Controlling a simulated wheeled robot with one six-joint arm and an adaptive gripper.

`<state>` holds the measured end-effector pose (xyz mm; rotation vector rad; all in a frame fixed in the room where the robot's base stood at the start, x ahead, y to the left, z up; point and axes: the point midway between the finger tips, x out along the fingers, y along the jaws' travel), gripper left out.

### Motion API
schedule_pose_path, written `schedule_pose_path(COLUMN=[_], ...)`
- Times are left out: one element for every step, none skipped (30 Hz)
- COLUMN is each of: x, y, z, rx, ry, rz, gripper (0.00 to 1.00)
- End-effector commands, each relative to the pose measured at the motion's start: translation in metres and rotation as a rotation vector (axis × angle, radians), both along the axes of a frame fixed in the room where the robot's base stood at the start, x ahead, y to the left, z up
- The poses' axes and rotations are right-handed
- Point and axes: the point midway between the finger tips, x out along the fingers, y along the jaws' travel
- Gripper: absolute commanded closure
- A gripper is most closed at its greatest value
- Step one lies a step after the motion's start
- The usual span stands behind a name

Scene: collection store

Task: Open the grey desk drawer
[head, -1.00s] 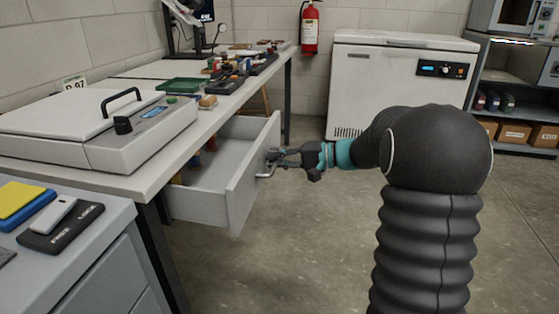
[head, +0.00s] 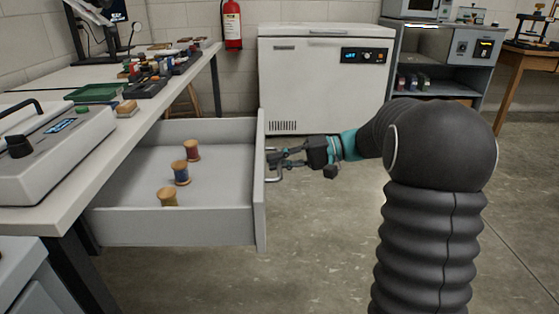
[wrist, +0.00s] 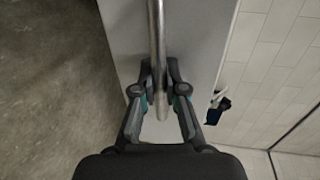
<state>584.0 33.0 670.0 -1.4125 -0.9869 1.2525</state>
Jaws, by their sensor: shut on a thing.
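The grey desk drawer (head: 180,228) stands pulled well out from under the desk in the head view, its front panel facing right. Three thread spools lie in view inside it: a red-brown one (head: 192,150), a blue one (head: 181,174) and a tan one (head: 168,196). My gripper (head: 276,160) is at the drawer front, shut on the metal bar handle (wrist: 154,35). In the wrist view the handle runs between the two fingers (wrist: 160,100), with the grey front panel (wrist: 195,45) behind it.
The desk top (head: 150,110) carries a grey machine (head: 60,145), a green tray (head: 92,92) and several small items. The floor right of the drawer is clear.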

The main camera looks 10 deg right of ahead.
Motion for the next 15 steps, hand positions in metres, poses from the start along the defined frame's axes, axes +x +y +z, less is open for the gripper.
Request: schedule_pose_path(x=[-0.0010,-0.0009,-0.0009,-0.0009,-0.0009,-0.0008,-0.0007,-0.0006,-0.0006,-0.0005,-0.0005,-0.0004,-0.0003,-0.0002,-0.0001], y=[0.0001,0.0000,-0.0002,-0.0003,-0.0004,-0.0006,-0.0007,-0.0008,-0.0009,-0.0010,-0.0011,-0.0012,-0.0013,-0.0013,-0.0013], z=[-0.0017,-0.0017,-0.0017,-0.0017,-0.0017,-0.0017,-0.0017,-0.0017,-0.0017,-0.0016,-0.0015,-0.0014,-0.0013,-0.0012,-0.0010], rx=[0.000,0.000,0.000,0.000,0.000,0.000,-0.001,-0.001,-0.001,-0.001,-0.001,-0.001,-0.001,-0.001,-0.001], ry=[0.004,0.004,0.004,0.004,0.004,0.004,0.003,0.003,0.003,0.003,0.003,0.002,0.002,0.002,0.002], rz=[0.003,0.003,0.003,0.002,0.002,0.002,0.001,0.001,0.001,0.000,0.000,0.000,0.000,-0.001,-0.001], gripper=[1.00,1.00,1.00,1.00,1.00,1.00,1.00,1.00,0.84,0.78,0.78,0.78,0.78,0.78,0.78])
